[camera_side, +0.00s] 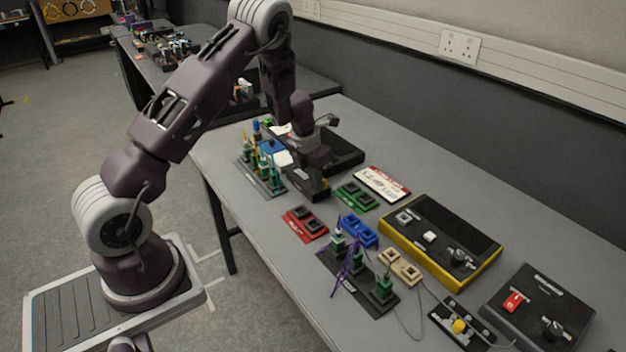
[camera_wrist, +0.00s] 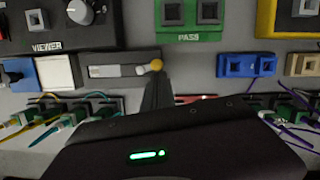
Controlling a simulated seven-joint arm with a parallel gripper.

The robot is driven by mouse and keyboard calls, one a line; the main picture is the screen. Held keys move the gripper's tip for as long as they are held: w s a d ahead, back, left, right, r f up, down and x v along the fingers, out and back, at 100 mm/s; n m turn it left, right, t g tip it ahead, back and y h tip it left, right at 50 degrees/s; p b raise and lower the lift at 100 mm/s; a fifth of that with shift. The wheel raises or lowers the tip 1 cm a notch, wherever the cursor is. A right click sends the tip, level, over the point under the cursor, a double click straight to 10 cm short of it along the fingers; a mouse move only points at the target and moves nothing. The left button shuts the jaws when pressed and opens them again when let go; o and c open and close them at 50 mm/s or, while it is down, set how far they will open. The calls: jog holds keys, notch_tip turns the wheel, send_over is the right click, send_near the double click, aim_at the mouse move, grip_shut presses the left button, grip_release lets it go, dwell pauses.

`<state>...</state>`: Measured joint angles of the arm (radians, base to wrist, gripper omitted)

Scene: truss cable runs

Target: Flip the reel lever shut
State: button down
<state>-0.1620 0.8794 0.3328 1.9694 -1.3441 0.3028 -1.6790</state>
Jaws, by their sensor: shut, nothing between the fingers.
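A lever with an orange-yellow ball knob (camera_wrist: 157,65) lies sideways along a grey plate (camera_wrist: 112,57) in the wrist view, its knob at the plate's right end. No reel label is readable on it. My gripper (camera_wrist: 157,84) is shut and empty, its fingertips just below the knob in the picture; I cannot tell whether they touch it. In the side view my gripper (camera_side: 318,194) is low over the bench, and hides this lever. Another yellow-knobbed lever (camera_side: 458,325) stands on a black plate at the front right.
The black VIEWER box (camera_wrist: 70,22) and a white block (camera_wrist: 55,71) are close by. A green PASS block (camera_wrist: 188,18) and blue block (camera_wrist: 246,65) are to the right. Racks of cabled connectors (camera_side: 264,170) stand along the bench's near edge. A yellow-sided box (camera_side: 440,240) is farther right.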

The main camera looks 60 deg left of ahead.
jog(key=n, duration=0.1)
jog(key=w+n, duration=0.1)
jog(key=n, duration=0.1)
jog(key=n+y, duration=0.1)
jog(key=shift+w+d, duration=0.2)
jog(key=shift+d, duration=0.05)
jog(key=shift+w+n, duration=0.2)
jog(key=shift+n, duration=0.1)
jog(key=shift+a, duration=0.1)
jog(key=shift+s+a, duration=0.45)
jog(key=shift+a, duration=0.15)
jog(key=s+d, duration=0.2)
jog(key=s, duration=0.1)
jog(key=shift+s+d, duration=0.1)
jog(key=v, duration=1)
